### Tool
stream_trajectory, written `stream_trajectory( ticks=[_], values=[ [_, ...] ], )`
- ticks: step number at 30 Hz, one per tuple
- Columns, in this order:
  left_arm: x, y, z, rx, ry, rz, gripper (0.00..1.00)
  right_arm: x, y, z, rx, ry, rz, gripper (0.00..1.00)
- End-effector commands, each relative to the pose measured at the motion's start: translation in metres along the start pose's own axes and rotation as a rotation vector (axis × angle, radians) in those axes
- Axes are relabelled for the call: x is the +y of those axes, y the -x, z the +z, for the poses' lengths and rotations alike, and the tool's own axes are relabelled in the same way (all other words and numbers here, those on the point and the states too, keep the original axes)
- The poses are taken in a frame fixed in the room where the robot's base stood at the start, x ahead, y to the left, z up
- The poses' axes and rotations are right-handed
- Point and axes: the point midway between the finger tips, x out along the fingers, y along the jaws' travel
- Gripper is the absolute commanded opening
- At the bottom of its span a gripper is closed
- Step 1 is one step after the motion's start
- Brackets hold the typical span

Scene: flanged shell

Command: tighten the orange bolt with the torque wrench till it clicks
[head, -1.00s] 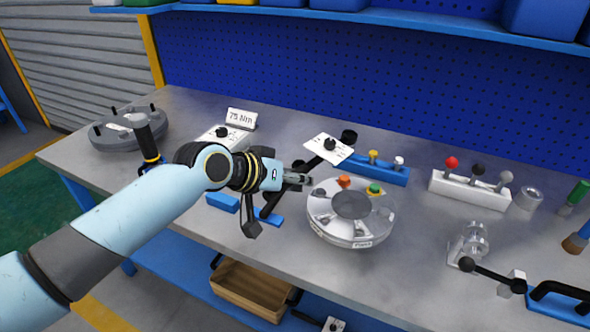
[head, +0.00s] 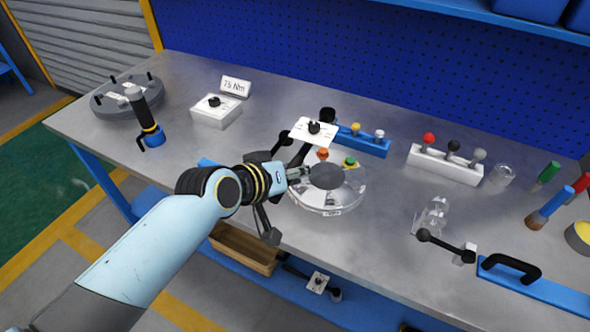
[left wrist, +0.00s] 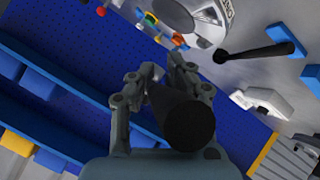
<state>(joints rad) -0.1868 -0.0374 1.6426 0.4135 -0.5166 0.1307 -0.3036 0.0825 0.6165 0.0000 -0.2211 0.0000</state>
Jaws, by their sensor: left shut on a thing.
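The orange bolt (head: 323,154) stands on the back left part of the round clear flanged shell (head: 328,208), which has a dark centre. The left wrist view also shows the orange bolt (left wrist: 178,39). My left gripper (head: 304,172) is at the shell's left side, just in front of and left of the bolt. It is shut on a dark cylindrical handle (left wrist: 188,118), seen nearly end-on in the left wrist view; I take it for the torque wrench. Whether the wrench sits on the bolt is hidden. My right gripper is not in view.
A white plate with a black knob (head: 314,131) is just behind the bolt. A blue rack (head: 365,144) and a white rack (head: 445,166) stand behind and right. A 75 Nm sign (head: 235,86) is at back left.

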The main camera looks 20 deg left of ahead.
Motion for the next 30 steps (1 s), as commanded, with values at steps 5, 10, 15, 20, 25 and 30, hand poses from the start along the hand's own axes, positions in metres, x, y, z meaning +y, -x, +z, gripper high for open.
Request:
stream_trajectory(
  ticks=[5, 10, 15, 20, 25, 30],
  values=[
    [-0.006, -0.007, 0.006, 0.004, -0.001, 0.003, 0.00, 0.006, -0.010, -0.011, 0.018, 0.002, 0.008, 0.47],
    [-0.014, -0.015, 0.017, 0.004, -0.001, 0.003, 0.00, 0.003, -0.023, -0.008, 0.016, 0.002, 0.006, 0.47],
    [-0.022, -0.024, 0.027, 0.005, -0.001, 0.003, 0.00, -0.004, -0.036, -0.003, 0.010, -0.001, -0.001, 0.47],
    [-0.028, -0.029, 0.033, 0.006, -0.001, 0.003, 0.00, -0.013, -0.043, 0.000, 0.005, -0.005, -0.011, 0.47],
    [-0.026, -0.028, 0.031, 0.006, -0.001, 0.003, 0.00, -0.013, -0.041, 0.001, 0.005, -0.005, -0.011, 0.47],
    [-0.025, -0.027, 0.032, 0.005, -0.001, 0.003, 0.00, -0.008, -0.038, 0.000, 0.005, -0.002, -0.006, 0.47]
  ],
)
